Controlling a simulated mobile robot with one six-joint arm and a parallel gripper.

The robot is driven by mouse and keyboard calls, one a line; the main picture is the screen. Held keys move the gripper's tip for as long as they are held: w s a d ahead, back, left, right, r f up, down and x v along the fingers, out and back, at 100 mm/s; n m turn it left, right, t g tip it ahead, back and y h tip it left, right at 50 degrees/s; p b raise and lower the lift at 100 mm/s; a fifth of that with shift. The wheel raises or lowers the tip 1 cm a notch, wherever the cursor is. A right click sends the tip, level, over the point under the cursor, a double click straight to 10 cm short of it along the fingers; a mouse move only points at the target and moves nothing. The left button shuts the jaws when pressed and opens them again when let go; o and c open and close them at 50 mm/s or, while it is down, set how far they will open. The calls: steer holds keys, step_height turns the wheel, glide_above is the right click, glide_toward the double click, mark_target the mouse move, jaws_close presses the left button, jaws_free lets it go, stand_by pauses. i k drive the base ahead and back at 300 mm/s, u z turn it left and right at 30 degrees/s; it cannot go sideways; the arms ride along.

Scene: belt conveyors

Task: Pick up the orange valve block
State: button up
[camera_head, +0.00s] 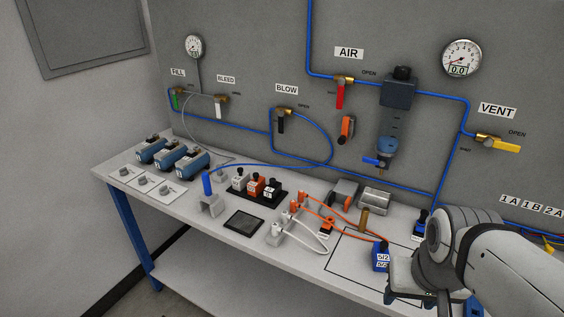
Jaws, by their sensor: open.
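An orange block with a black top (256,186), which looks like the orange valve block, stands upright in a black holder (266,202) on the bench. A pale block (239,180) stands to its left and another pale block with a black top (271,189) to its right. My gripper (404,291) is at the lower right, over the front right of the bench, well apart from the orange block. It is open. Its fingertips are small and partly hidden by my wrist, and I see nothing held.
Orange plugs with cables (302,200) and white plugs (278,229) lie between my gripper and the holder. A blue block (381,257) stands close to my gripper. A brass post (364,218) rises behind it. A blue-capped stand (208,187) is left of the holder.

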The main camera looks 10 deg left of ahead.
mark_target(258, 184)
steer(key=u, duration=0.6)
steer(key=k, duration=0.85)
steer(key=u, duration=0.65)
steer(key=k, duration=0.45)
steer(key=u, duration=0.85)
steer(key=i, duration=1.45)
steer(key=z, duration=0.7)
steer(key=i, duration=1.25)
steer(key=z, duration=1.05)
steer(key=i, duration=0.25)
steer(key=z, duration=0.05)
steer(key=k, duration=0.65)
steer(key=z, duration=0.2)
